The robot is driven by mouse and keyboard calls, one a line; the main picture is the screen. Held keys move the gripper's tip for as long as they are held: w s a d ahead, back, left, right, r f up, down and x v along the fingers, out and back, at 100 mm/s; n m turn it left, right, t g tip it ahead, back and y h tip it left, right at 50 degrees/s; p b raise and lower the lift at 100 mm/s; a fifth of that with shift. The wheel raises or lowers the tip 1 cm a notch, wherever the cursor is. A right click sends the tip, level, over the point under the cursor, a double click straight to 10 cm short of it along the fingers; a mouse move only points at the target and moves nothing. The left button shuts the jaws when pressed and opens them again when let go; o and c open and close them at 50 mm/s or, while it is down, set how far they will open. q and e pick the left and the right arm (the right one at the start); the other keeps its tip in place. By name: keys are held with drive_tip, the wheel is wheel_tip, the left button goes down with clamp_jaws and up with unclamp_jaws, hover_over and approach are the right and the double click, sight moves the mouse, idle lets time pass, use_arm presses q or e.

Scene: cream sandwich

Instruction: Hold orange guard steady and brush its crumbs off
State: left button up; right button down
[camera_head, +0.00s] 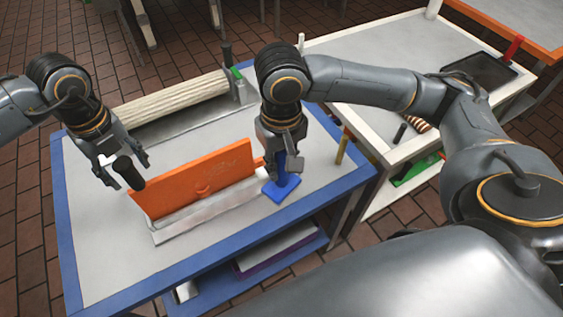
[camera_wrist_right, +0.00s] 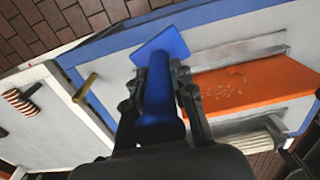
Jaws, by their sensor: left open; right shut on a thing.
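The orange guard (camera_head: 195,180) stands as a raised panel along a grey metal base on the blue-edged table; it also shows in the right wrist view (camera_wrist_right: 270,80). Pale specks that look like crumbs (camera_wrist_right: 226,94) lie on its face in the wrist view. A black handle (camera_head: 129,172) is at the guard's left end. My left gripper (camera_head: 122,171) is open, with its fingers beside this handle; contact cannot be told. My right gripper (camera_head: 283,170) is shut on a blue brush (camera_head: 283,190), its flat blue head low by the guard's right end; the brush also shows in the wrist view (camera_wrist_right: 163,90).
A pale ribbed roller (camera_head: 180,103) lies behind the guard. A white-edged table (camera_head: 345,107) to the right holds a dark tray (camera_head: 480,70) and a striped item (camera_head: 418,122). The blue-edged table (camera_head: 90,220) is bare at front left.

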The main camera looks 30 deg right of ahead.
sight(133, 177)
use_arm(q)
drive_tip(key=shift+s+f+b, duration=0.2)
drive_tip(key=shift+f+b, duration=0.1)
drive_tip(key=shift+f, duration=0.65)
drive_tip(key=shift+w+f, duration=0.1)
drive_tip(key=shift+f, duration=0.45)
drive_tip(key=shift+c, duration=0.2)
clamp_jaws()
drive_tip(key=shift+o, duration=0.2)
unclamp_jaws()
clamp_jaws()
idle(0.6)
